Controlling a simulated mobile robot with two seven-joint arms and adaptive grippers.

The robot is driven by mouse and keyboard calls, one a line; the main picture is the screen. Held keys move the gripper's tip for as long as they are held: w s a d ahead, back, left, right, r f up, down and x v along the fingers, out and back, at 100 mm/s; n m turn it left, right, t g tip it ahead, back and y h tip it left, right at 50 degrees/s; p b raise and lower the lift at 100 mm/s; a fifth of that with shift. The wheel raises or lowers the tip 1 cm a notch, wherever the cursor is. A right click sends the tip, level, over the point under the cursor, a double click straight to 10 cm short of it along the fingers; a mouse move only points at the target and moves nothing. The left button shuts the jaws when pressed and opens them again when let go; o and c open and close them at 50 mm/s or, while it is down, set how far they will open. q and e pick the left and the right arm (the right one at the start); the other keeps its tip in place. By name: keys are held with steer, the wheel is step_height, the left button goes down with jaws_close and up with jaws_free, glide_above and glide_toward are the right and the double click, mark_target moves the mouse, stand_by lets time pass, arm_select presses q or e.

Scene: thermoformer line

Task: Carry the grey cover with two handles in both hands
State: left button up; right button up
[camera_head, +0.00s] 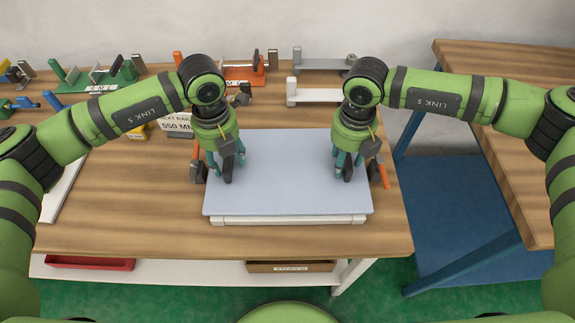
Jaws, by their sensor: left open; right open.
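The grey cover (288,170) is a flat, pale grey-blue panel lying level on a white base (290,219) near the table's front edge. An orange piece at its left side (195,160) and another at its right side (384,175) look like its two handles, each partly hidden by a gripper. My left gripper (226,170) points down over the cover's left part, open, just inside the left orange piece. My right gripper (348,170) points down over the right part, open, just inside the right orange piece. I cannot tell whether either touches the cover.
The wooden table (130,220) has clear room left of the cover. Green (100,80), orange and grey fixtures stand along the back by the wall. A sign reading 550 MM is partly behind my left arm. A blue platform (450,215) lies right, beside another wooden table (520,160).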

arm_select(q)
jaws_close()
arm_select(e)
jaws_close()
arm_select(q)
steer(key=shift+w+r, duration=0.1)
steer(key=shift+r, duration=0.15)
arm_select(e)
steer(key=shift+w+r, duration=0.1)
steer(key=shift+r, duration=0.1)
